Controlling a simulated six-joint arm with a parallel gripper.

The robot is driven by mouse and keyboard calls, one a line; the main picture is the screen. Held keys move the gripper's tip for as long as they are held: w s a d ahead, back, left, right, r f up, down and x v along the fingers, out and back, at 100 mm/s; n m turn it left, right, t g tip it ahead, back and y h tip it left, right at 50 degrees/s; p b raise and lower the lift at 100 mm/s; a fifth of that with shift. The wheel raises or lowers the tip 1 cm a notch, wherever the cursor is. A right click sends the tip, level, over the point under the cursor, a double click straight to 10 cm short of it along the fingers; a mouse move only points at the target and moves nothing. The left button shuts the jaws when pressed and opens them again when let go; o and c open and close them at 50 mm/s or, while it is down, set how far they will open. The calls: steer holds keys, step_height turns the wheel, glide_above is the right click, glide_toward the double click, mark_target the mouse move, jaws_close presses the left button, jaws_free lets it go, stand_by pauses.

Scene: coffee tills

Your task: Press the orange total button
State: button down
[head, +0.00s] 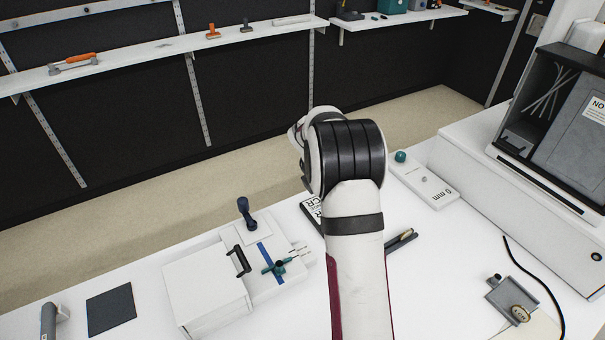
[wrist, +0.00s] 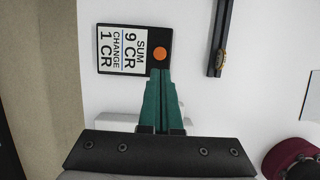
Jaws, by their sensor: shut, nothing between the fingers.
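The orange button (wrist: 160,54) is a round disc on a black panel, right of a white display (wrist: 122,50) reading "SUM 9 CR, CHANGE 1 CR". My gripper (wrist: 160,72) has green fingers that are shut with nothing between them. In the wrist view the fingertips lie just below the button and overlap the panel's lower edge. Whether they touch the panel or hover above it cannot be told. In the head view my arm hides the gripper and the button; only a piece of the display panel (head: 311,212) shows left of the arm.
A dark bar with a gold piece (wrist: 221,42) lies right of the panel. In the head view, a white box device (head: 205,285) with a black handle stands at left. A white "0 mm" unit (head: 428,184) and a large machine (head: 520,190) stand at right.

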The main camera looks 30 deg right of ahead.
steer(key=x, duration=0.7)
steer(key=shift+d+f, duration=0.15)
steer(key=shift+f, duration=0.4)
steer(key=shift+f, duration=0.5)
steer(key=shift+r, duration=2.75)
